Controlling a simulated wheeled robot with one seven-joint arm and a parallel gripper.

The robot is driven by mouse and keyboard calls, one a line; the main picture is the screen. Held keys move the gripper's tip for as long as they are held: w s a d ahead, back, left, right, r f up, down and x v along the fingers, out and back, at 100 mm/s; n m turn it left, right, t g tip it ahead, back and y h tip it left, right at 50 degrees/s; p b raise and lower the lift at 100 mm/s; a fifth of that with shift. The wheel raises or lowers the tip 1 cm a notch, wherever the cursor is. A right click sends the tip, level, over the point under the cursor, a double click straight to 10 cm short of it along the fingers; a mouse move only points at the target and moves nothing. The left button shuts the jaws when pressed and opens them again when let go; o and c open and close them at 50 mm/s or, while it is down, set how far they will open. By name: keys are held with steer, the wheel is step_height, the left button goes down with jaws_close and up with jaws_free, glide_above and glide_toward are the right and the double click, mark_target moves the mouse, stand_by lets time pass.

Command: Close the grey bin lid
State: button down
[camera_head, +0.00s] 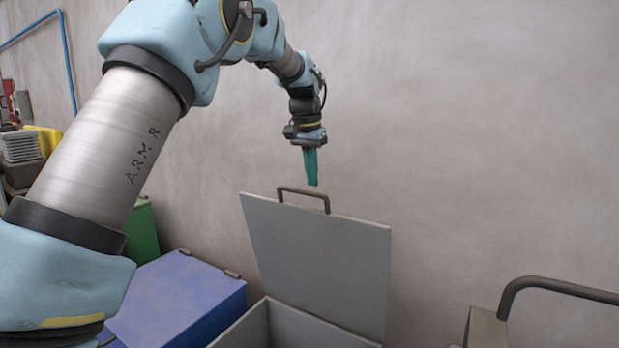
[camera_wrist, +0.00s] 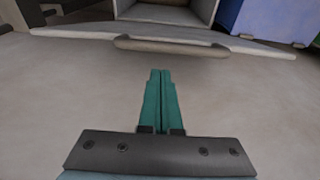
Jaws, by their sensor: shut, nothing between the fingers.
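The grey bin lid (camera_head: 318,262) stands open and nearly upright in the head view, close to the wall. A dark bar handle (camera_head: 304,195) rises from its top edge. The grey bin (camera_head: 290,328) is below it, cut off by the bottom of the frame. My gripper (camera_head: 312,184) points down with shut, empty green fingers, and appears just above the handle. In the wrist view, the fingers (camera_wrist: 160,72) are together. The handle (camera_wrist: 170,46) lies beyond their tips, apart from them, with the lid edge (camera_wrist: 200,36) behind it and the open bin further off.
A blue bin (camera_head: 175,300) with a closed lid stands left of the grey bin, with a green bin (camera_head: 141,232) behind it. A dark handle (camera_head: 560,286) on a brownish box rises at the right. The plain wall (camera_head: 480,130) is behind the lid.

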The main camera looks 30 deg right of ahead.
steer(key=shift+s+a+f, duration=0.25)
steer(key=shift+s+a, duration=0.05)
steer(key=shift+a, duration=0.2)
